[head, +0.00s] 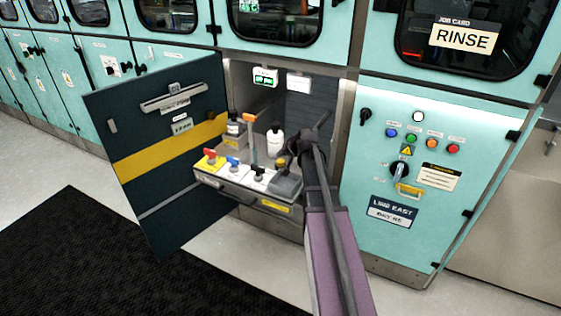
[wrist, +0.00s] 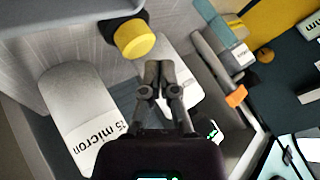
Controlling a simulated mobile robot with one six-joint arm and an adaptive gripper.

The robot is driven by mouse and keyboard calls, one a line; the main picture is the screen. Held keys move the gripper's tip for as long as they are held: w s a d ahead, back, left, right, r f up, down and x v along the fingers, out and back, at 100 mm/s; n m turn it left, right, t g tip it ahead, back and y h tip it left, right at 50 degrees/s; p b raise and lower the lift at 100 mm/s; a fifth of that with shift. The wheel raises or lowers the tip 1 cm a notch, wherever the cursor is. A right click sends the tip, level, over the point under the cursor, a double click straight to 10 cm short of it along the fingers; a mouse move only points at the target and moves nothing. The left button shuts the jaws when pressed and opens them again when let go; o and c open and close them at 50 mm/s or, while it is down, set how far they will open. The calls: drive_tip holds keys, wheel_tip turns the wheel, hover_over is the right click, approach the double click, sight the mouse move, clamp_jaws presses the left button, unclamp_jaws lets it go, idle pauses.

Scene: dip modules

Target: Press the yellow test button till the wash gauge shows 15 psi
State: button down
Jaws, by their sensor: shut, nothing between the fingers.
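The yellow button (wrist: 133,38) is a round cap on a dark collar, at the upper middle of the wrist view. My gripper (wrist: 157,72) is shut and empty, its fingertips together just below and right of the button in that view. A gap shows between the tips and the button in the picture; I cannot tell the depth or whether they touch.
The dark bay door (head: 165,185) with a yellow band stands open on the left. A tray (head: 235,193) holds valves with red, blue and dark handles. A white bottle (head: 275,142) stands behind. A white cylinder marked micron (wrist: 75,115) is left of my gripper. The control panel (head: 425,225) is right.

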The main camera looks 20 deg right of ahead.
sight(281, 161)
drive_tip(key=shift+f+b, duration=1)
drive_tip(key=shift+b, duration=0.05)
idle(1.4)
drive_tip(key=shift+r, duration=0.2)
drive_tip(key=shift+r+p, duration=0.85)
drive_tip(key=shift+p, duration=0.2)
wheel_tip(281, 161, up, 5)
drive_tip(key=p, duration=0.5)
idle(1.0)
